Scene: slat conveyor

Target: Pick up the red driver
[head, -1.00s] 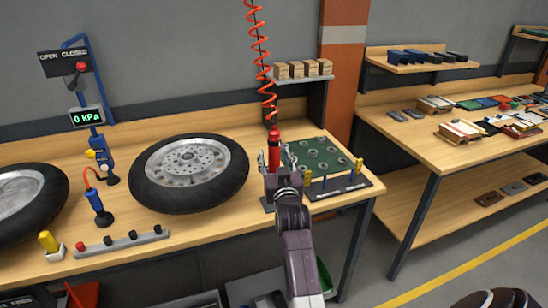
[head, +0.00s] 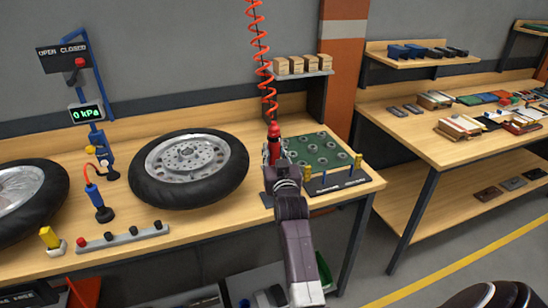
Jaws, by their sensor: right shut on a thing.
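The red driver (head: 274,131) hangs upright from a coiled orange-red cord (head: 261,60) at the right part of the workbench. My right gripper (head: 272,152) is around the driver's body and shut on it. The gripper and my own wrist hide the driver's lower part, so I cannot tell whether its tip touches anything below. My left gripper is not in view.
A green plate with several round parts (head: 327,166) lies just right of the driver. A wheel (head: 190,170) lies to its left, and a shelf with small boxes (head: 303,75) stands behind.

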